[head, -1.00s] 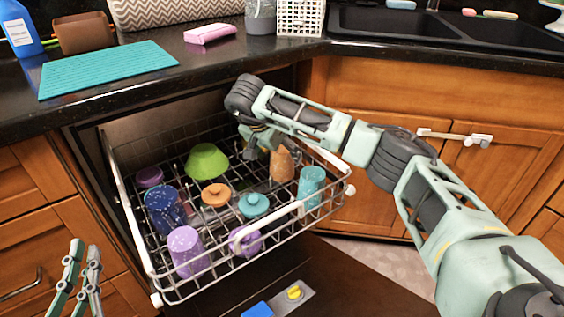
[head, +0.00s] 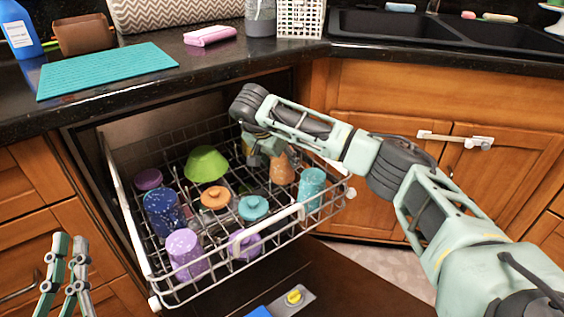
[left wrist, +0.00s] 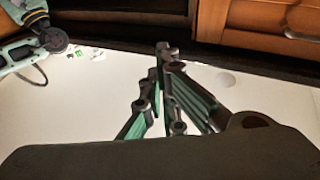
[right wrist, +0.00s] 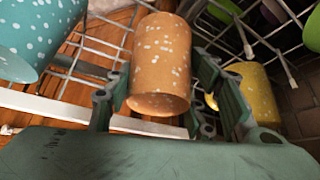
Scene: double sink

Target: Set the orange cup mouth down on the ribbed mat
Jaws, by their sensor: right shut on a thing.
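The speckled orange cup (head: 283,169) stands in the dishwasher's upper rack (head: 215,262), towards its right side. My right gripper (head: 270,153) reaches down over the rack and partly hides the cup. In the right wrist view, the orange cup (right wrist: 160,55) is between the two fingers, which are shut on it. I cannot tell which end is its mouth. The teal ribbed mat (head: 107,71) lies bare on the dark counter at upper left. My left gripper (head: 70,242) is empty and shut at lower left, away from the rack; its fingertips (left wrist: 170,55) are together in the left wrist view.
A teal cup (head: 312,185) stands just right of the orange cup. A green bowl (head: 206,164), orange lid (head: 215,197), teal lid (head: 253,207) and several purple or blue pieces share the rack.

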